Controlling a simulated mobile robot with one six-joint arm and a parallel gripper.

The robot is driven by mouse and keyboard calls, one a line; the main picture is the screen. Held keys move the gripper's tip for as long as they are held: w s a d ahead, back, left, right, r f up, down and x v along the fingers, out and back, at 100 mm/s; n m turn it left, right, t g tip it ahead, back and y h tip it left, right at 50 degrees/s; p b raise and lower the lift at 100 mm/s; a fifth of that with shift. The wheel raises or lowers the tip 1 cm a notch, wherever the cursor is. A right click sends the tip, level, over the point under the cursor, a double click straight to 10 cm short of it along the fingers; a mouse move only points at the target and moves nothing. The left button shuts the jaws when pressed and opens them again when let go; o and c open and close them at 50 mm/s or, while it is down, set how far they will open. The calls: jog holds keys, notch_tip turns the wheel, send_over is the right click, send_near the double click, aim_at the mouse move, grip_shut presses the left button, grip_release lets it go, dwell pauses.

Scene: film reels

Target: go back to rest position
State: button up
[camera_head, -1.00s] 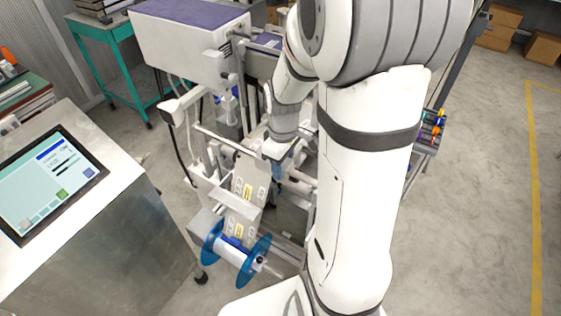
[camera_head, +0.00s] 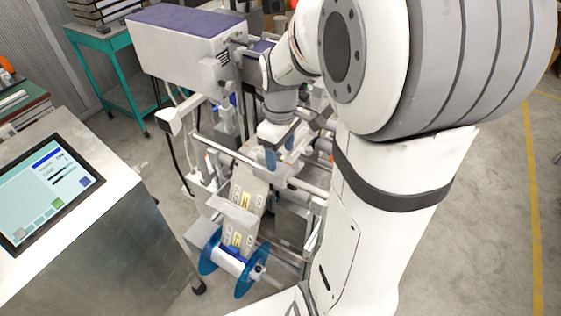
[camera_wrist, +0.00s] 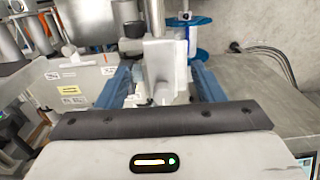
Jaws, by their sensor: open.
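My gripper (camera_head: 279,157) is in the middle of the head view, above the rollers of the labelling machine. Its two blue fingers stand apart with nothing seen between them. In the wrist view my gripper (camera_wrist: 160,88) also shows its blue fingers spread, with machine parts beyond them. A film reel with blue flanges (camera_head: 234,262) sits on the machine's lower front, below and left of my gripper. A printed film web (camera_head: 243,205) runs up from it. Another blue-flanged reel (camera_wrist: 190,38) shows beyond the fingers in the wrist view.
A purple-topped white machine housing (camera_head: 185,40) stands behind my arm. A steel cabinet with a touch screen (camera_head: 48,190) stands at the left. A teal table (camera_head: 100,40) is at the back left. Open concrete floor (camera_head: 480,230) lies at the right.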

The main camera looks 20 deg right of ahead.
jog(key=shift+r, duration=0.35)
